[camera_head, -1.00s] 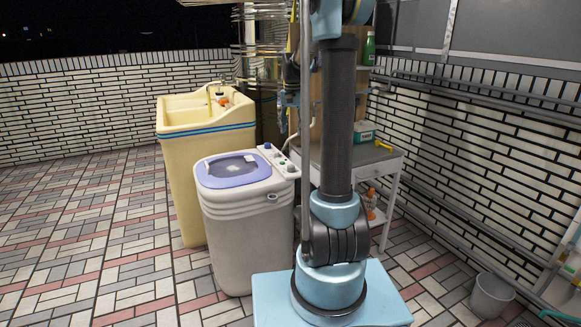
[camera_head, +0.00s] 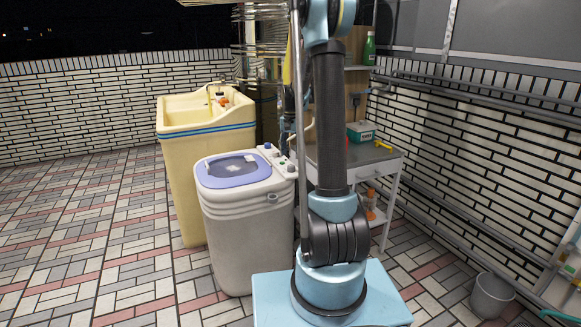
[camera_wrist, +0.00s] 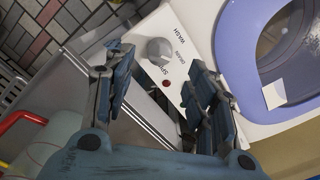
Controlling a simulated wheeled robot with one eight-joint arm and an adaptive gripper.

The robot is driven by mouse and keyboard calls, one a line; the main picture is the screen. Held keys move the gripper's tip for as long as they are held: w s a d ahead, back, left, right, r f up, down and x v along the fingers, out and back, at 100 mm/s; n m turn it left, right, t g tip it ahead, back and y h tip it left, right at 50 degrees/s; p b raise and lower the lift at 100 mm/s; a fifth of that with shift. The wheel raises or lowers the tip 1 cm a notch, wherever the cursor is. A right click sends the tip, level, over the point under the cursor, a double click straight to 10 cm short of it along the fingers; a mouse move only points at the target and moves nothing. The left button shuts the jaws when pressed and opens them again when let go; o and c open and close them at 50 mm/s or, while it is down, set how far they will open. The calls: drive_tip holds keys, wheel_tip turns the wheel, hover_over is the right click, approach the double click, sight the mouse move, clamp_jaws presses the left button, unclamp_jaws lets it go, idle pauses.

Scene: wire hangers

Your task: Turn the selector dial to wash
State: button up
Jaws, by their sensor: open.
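The selector dial (camera_wrist: 160,52) is a round grey knob on the white control panel of the washing machine (camera_head: 246,225). The words WASH, DRAIN and SPIN are printed around it in the wrist view, with a small red dot beside it. I cannot tell which word it points to. My gripper (camera_wrist: 156,76) is open and empty, its two dark blue fingers apart over the panel. The dial shows beyond and between the fingertips, and no finger visibly touches it. In the head view my gripper is mostly hidden behind my arm.
The washer's purple-rimmed lid (camera_head: 233,169) lies beside the panel. A yellow sink (camera_head: 207,140) stands behind the washer. A grey bucket (camera_head: 491,296) is on the floor at right.

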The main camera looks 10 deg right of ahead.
sight(291, 165)
wheel_tip(291, 165, down, 7)
drive_tip(key=shift+r, duration=0.1)
idle(0.4)
drive_tip(key=c, duration=1.1)
